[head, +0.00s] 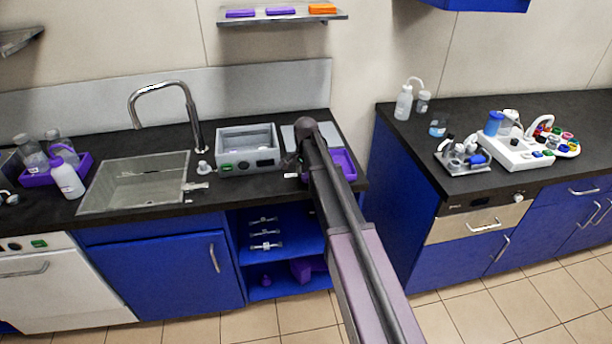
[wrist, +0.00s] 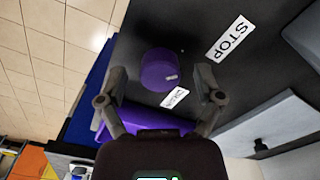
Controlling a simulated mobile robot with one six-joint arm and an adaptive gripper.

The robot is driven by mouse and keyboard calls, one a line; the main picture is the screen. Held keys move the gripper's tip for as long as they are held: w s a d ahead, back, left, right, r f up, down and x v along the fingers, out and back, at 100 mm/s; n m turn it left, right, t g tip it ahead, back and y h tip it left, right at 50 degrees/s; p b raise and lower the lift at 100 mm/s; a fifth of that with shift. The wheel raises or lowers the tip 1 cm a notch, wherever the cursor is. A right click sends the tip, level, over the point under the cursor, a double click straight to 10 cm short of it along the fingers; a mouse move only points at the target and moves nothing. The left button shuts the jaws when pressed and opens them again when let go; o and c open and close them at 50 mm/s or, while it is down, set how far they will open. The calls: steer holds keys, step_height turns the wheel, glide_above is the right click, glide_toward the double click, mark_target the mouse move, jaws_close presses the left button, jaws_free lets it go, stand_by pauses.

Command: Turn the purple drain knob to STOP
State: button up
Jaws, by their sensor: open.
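The purple drain knob (wrist: 160,70) is a round cylinder on the dark countertop in the wrist view, with a small white mark on its top near the lower right. A white STOP label (wrist: 230,38) lies to its upper right. A second white label (wrist: 175,97) lies just below the knob, its text hard to read. My gripper (wrist: 161,76) is open, with one finger on each side of the knob and visible gaps between. I cannot tell the height of the fingertips over the counter. In the head view my arm hides the knob.
A purple tray (wrist: 150,117) lies beside the knob, partly behind my gripper; it also shows in the head view (head: 345,164). A grey box (head: 248,150) and a sink (head: 135,181) stand to the left. The counter's edge is close to the knob.

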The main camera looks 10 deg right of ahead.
mark_target(306, 175)
steer(key=m, duration=0.3)
steer(key=shift+m, duration=0.4)
step_height(306, 175, up, 14)
steer(key=p, duration=1.4)
steer(key=s+f+n+b, duration=0.1)
steer(key=s+n, duration=1.4)
steer(key=s, duration=1.2)
steer(key=shift+s+d+f+b, duration=0.25)
steer(key=shift+s+f+b, duration=0.1)
steer(key=shift+f+b, duration=0.05)
steer(key=shift+s+n, duration=0.3)
steer(key=shift+s, duration=0.05)
